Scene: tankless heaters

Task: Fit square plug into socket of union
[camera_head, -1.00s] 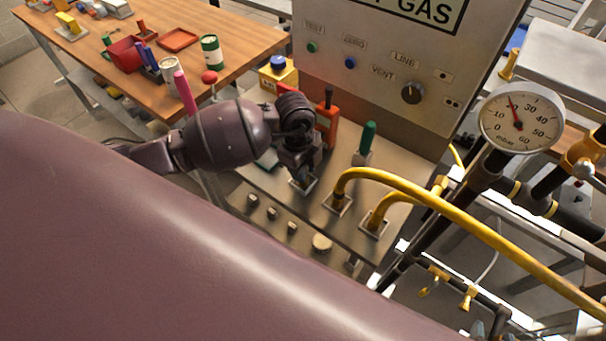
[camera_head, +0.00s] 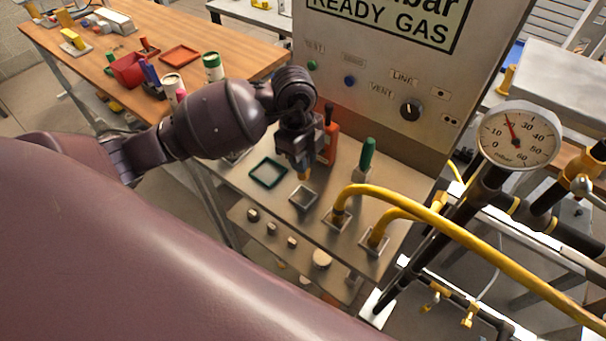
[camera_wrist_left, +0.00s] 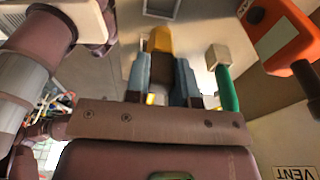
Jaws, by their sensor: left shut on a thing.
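My left gripper (camera_head: 303,163) is shut on a yellow-orange plug (camera_wrist_left: 159,40); its tip also shows in the head view (camera_head: 304,174). Its far end is hidden between the fingers, so I cannot tell its full shape. The plug hangs above the bench, just behind an empty-looking square grey socket (camera_head: 303,198), and looks apart from it. A square socket frame (camera_wrist_left: 161,7) also shows at the top of the wrist view, beyond the plug tip. My right gripper is not in view.
Yellow hoses (camera_head: 440,208) rise from two neighbouring sockets. A green handle (camera_head: 368,154) stands on a square block, also in the wrist view (camera_wrist_left: 228,90). An orange device (camera_head: 331,140) stands behind the gripper. A green square frame (camera_head: 268,172) lies left. The gauge (camera_head: 517,138) is right.

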